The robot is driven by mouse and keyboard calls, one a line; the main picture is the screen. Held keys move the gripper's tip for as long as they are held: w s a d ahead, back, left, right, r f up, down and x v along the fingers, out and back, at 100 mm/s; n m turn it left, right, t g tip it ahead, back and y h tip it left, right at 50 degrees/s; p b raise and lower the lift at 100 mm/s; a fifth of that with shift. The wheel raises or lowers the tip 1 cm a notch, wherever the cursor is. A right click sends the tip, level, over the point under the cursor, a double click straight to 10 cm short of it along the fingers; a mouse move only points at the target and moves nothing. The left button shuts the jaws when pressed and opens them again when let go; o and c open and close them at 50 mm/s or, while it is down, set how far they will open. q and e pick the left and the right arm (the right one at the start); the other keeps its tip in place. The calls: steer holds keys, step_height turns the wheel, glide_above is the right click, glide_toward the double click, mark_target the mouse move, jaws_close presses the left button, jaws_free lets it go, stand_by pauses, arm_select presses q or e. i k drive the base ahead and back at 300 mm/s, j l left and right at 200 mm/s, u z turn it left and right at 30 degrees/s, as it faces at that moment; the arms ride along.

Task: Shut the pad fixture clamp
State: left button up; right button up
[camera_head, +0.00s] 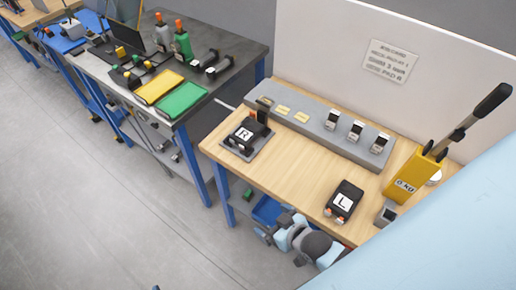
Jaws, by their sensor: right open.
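The likely pad fixture is a dark plate (262,152) at the left end of the wooden table, carrying a black block labelled R (244,135). A dark upright part (262,108) stands at its back, probably the clamp; I cannot tell its exact position at this size. A black block labelled L (344,200) with orange ends sits near the table's front edge. My right gripper (271,229) is open and appears empty, in front of the table's front edge, apart from the fixture. My left gripper is not in view.
A grey rack (316,124) with several small parts runs along the table's back. A yellow press (412,177) with a raised black lever stands at the right. A blue bin (267,210) is below the table. Bare wood (297,170) lies between the blocks.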

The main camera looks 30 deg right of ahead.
mark_target(263, 106)
steer(key=k+l+z, duration=0.1)
steer(key=z, duration=0.25)
steer(key=k+l+z, duration=0.1)
steer(key=z, duration=0.25)
steer(key=k+l, duration=0.05)
